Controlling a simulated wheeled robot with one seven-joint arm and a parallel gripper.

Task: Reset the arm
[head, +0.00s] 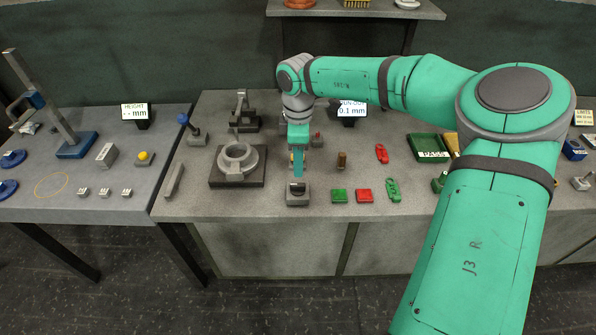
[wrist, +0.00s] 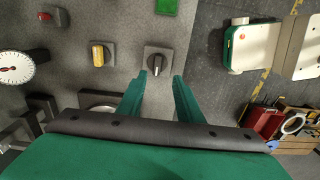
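My arm reaches in from the right over the grey workbench (head: 240,208), with its elbow bent. My gripper (head: 297,175) points down near the bench's front. In the wrist view its two green fingers (wrist: 160,76) stand apart with nothing between them. Just beyond the fingertips is a small grey block with a dark rotary knob (wrist: 157,62). The same knob block (head: 297,198) sits below my gripper in the head view. The gripper appears to be above it; whether it touches is unclear.
A ring-shaped casting (head: 238,157) sits on a dark fixture left of my gripper. A run-out display (head: 352,109) reading 0.1 mm stands behind. A height gauge (head: 75,146) stands left.

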